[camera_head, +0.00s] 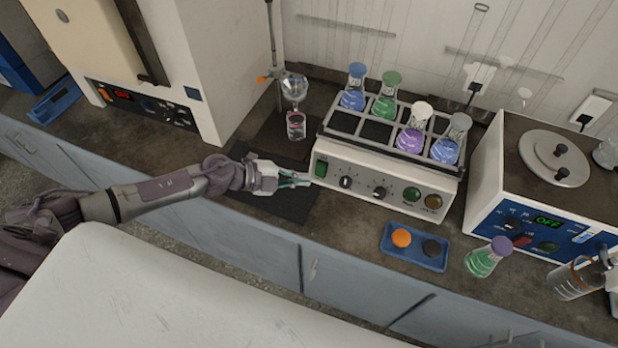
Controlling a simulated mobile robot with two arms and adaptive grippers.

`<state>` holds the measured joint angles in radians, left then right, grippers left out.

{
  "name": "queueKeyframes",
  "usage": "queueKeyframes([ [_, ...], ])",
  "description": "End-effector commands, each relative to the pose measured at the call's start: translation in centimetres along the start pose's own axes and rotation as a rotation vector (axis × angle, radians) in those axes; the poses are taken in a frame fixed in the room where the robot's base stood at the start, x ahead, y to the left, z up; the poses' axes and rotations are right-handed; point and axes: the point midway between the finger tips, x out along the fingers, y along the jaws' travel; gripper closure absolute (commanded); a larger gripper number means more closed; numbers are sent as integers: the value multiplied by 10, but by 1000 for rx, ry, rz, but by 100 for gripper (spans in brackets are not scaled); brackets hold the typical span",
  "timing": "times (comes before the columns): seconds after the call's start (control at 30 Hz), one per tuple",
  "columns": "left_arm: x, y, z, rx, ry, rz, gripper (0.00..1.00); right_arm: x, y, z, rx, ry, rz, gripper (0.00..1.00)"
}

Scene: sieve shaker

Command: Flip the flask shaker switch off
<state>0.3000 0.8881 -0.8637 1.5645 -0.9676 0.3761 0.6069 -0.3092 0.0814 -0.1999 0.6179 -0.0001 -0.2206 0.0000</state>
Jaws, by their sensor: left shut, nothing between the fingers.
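The flask shaker (383,171) stands on the bench with several flasks in its top rack. Its front panel carries a green switch (321,168) at the left end, then black knobs and round green and amber buttons. I cannot tell from this view whether the switch is on or off. My left gripper (306,180) is shut and empty, with its fingertips just in front of and slightly below the switch. I cannot tell whether they touch the panel. My right gripper is not in view.
A blue-panelled device (545,190) is at the right, a large oven-like unit (135,60) at the left. A black mat (275,196) lies under my gripper.

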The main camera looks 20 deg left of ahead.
Motion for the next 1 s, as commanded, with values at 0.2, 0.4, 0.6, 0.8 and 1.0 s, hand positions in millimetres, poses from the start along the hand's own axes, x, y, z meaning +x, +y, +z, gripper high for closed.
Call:
queueKeyframes([
  [0.2,-37,9,2,2,-2,3,100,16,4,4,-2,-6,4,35],
  [0.4,-68,14,2,0,-1,3,100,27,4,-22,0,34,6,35],
  [0.6,-80,13,1,0,1,1,100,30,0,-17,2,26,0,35],
  [0.8,-81,12,0,1,1,0,100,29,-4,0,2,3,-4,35],
  [1.0,-81,12,0,1,1,0,100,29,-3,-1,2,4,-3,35],
])
